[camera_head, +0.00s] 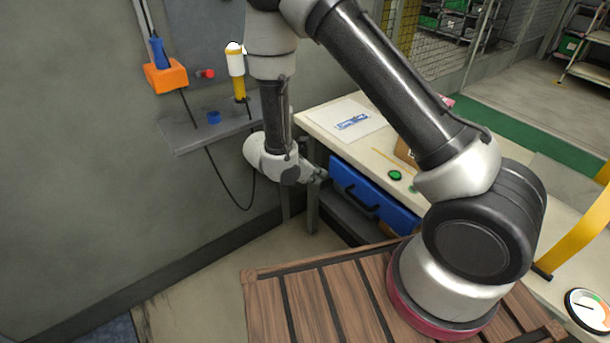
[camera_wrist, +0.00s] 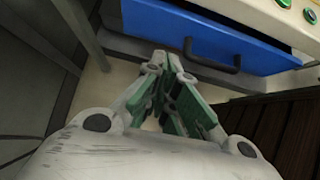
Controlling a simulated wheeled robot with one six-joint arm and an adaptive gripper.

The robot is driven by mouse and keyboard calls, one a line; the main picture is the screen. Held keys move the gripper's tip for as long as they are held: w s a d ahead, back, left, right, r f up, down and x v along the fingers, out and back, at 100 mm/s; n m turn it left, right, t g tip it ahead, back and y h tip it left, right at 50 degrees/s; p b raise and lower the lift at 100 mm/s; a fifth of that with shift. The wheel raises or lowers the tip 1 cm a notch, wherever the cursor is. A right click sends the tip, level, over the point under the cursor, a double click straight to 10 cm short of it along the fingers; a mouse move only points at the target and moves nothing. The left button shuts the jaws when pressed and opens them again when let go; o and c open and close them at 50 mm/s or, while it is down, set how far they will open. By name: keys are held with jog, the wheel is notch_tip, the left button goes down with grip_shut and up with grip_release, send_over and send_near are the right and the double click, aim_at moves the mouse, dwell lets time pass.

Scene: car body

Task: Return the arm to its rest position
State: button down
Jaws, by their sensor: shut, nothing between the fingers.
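My arm spans the head view from its base at the lower right, up over the top edge, and down to the wrist at the centre. My gripper (camera_head: 318,175) is small in the head view, beside the left end of the blue drawer (camera_head: 372,196). In the wrist view my gripper (camera_wrist: 168,62) has its fingertips close together with nothing held. Its green-padded fingers point toward the floor and the blue drawer front (camera_wrist: 205,35). Part of the gripper is hidden by the wrist in the head view.
A wall shelf (camera_head: 215,128) with an orange holder (camera_head: 165,78) and a yellow-and-white tool (camera_head: 237,72) stands left of the arm. A dark cable hangs below it. A workbench (camera_head: 345,146) lies at the right. A slatted wooden surface (camera_head: 310,300) is in front.

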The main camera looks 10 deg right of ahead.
jog(key=s+d+r+m+y, duration=0.2)
jog(key=s+d+r+m, duration=0.3)
jog(key=r, duration=0.7)
jog(key=s+d+r+m+y, duration=0.3)
jog(key=s+d+r+m, duration=0.2)
jog(key=s+r+m, duration=0.5)
jog(key=s+d+r+m+y, duration=0.3)
jog(key=s+d+r+m, duration=0.3)
jog(key=s+r, duration=0.4)
notch_tip(320, 180, up, 5)
jog(key=shift+s+r+m+t, duration=0.15)
jog(key=shift+s+m+t, duration=0.15)
jog(key=shift+m, duration=0.5)
jog(key=shift+w, duration=0.8)
